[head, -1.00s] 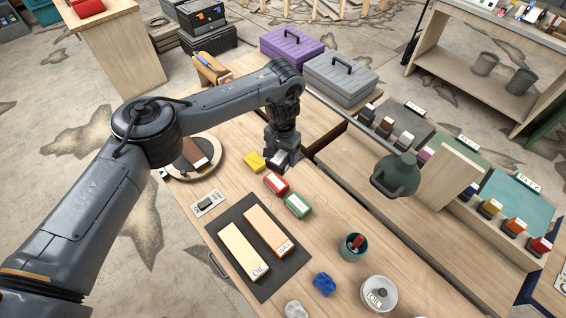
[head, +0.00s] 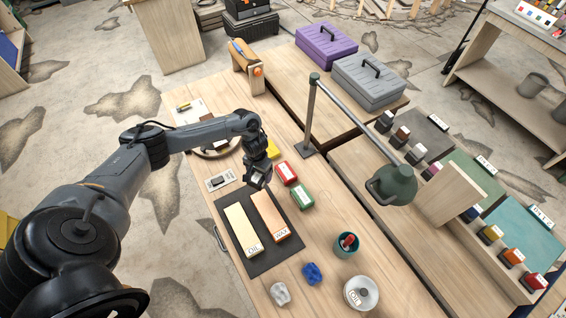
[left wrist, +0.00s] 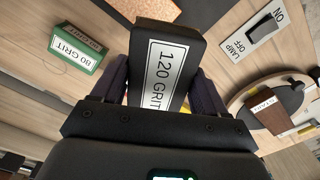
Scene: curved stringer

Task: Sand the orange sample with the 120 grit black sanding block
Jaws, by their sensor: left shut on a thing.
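The black sanding block labelled 120 GRIT (left wrist: 165,70) is between the fingers of my left gripper (head: 258,181), which is shut on it. It shows large in the left wrist view, its label facing the camera. In the head view the gripper is just over or beside the far end of the orange sample (head: 268,212), a flat strip marked WAX. I cannot tell whether block and sample touch. The sample lies on a dark mat (head: 277,262) beside a pale yellow strip marked OIL (head: 241,228). My right gripper is not in view.
A red block (head: 287,172) and a green 80 GRIT block (head: 302,196) stand right of the gripper, a yellow block (head: 273,149) behind it. A lamp switch (head: 220,180) is left. A teal cup (head: 346,245), an OIL jar (head: 361,292) and a lamp (head: 392,184) are on the right.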

